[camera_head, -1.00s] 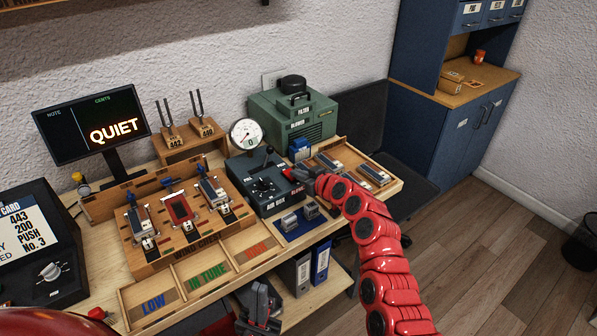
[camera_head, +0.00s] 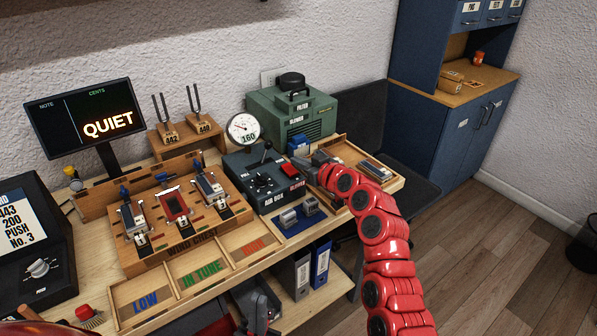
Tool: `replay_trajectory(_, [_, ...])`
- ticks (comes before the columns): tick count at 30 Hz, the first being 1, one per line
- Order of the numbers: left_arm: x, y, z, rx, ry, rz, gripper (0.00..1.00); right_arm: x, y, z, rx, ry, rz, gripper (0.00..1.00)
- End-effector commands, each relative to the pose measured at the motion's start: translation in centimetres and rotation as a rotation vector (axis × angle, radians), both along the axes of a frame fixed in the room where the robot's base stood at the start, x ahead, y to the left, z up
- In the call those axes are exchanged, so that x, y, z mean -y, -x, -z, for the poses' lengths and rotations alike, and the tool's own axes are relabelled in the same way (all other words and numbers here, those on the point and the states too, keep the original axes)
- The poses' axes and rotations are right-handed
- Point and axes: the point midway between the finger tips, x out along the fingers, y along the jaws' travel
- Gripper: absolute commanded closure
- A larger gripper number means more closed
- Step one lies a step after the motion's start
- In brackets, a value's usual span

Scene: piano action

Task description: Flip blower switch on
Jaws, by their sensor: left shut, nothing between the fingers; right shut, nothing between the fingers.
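The red blower switch (camera_head: 291,170) sits on the right part of the dark air box (camera_head: 248,186), above a red "BLOWER" label. The round gauge (camera_head: 243,129) behind the box reads 160. My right gripper (camera_head: 313,166) is shut and empty, just right of the switch, with a small gap in the picture between them. My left gripper (camera_head: 262,316) is shut and empty, low in front of the bench, below the sorting tray. The green blower unit (camera_head: 293,112) stands behind the air box.
The wooden wind chest (camera_head: 185,246) with several reed clamps is left of the air box. A sorting tray (camera_head: 204,290) lies in front, and a blue mat (camera_head: 302,228) with metal blocks is right of it. A monitor (camera_head: 85,117) reads "QUIET".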

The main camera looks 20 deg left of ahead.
Motion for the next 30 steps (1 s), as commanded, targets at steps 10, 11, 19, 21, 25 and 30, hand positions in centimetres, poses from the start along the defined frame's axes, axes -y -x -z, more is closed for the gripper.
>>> replay_trajectory(10, [0.0, 0.0, 0.9, 0.000, 0.000, 0.000, 1.00, 3.6, 2.8, -0.7, 0.004, -0.004, 0.002, 1.00])
replay_trajectory(11, [0.0, 0.0, 1.0, 0.000, 0.000, 0.000, 1.00, 4.0, 3.1, -0.7, 0.003, -0.003, 0.002, 1.00])
replay_trajectory(19, [0.0, 0.0, 1.6, 0.000, 0.000, 0.000, 1.00, 6.8, 5.2, -1.2, 0.004, -0.002, 0.002, 1.00])
replay_trajectory(21, [0.0, 0.0, 1.7, 0.000, 0.000, 0.000, 1.00, 7.2, 5.7, -1.1, -0.001, 0.000, -0.002, 1.00])
replay_trajectory(25, [0.0, 0.0, 1.7, 0.000, 0.000, 0.000, 1.00, 7.7, 6.0, -1.3, 0.000, 0.000, -0.001, 1.00])
replay_trajectory(30, [0.0, 0.0, 1.7, 0.000, 0.000, 0.000, 1.00, 7.8, 6.1, -1.3, 0.000, 0.000, -0.001, 1.00])
